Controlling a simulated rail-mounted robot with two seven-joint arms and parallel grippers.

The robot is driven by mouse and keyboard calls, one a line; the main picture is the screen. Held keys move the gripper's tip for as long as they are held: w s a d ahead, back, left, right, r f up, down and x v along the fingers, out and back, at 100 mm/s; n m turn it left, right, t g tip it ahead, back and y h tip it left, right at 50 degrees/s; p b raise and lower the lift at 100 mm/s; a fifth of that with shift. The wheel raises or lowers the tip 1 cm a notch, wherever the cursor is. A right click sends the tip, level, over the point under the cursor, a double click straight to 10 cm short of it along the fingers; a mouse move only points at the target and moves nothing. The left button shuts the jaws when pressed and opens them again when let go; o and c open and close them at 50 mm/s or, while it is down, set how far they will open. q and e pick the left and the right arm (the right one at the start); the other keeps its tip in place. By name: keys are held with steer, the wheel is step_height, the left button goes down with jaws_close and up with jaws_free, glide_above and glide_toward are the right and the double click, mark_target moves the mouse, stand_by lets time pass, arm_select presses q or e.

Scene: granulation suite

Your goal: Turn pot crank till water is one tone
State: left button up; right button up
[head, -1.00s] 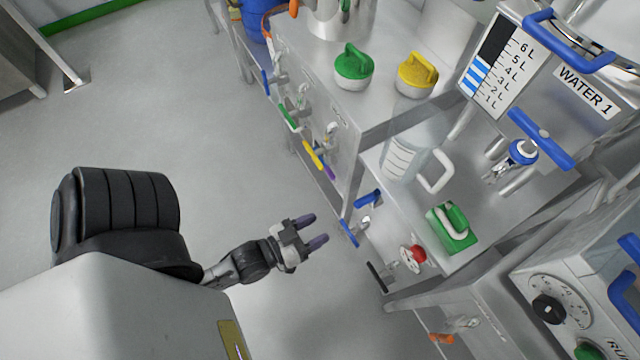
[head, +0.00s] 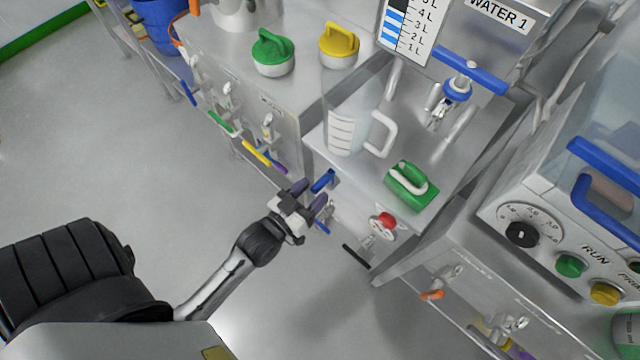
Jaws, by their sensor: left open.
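My left gripper (head: 310,194) is open and empty. Its fingers are in front of the steel cabinet, close to a blue handle (head: 323,181) on the cabinet front; I cannot tell whether they touch. A steel pot (head: 236,12) is cut off by the top edge of the view. No crank can be made out on it, and the water inside it is not visible. My right gripper is not in view.
Green (head: 273,54) and yellow (head: 339,44) lidded pieces stand behind. A red knob (head: 383,221) and a control panel (head: 522,234) are at the right. The floor at left is clear.

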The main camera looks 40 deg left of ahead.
mark_target(325, 185)
arm_select(q)
steer(key=shift+w+a+b, duration=0.1)
steer(key=shift+w+b, duration=0.3)
steer(key=shift+w, duration=1.2)
steer(key=shift+c, duration=0.2)
jaws_close()
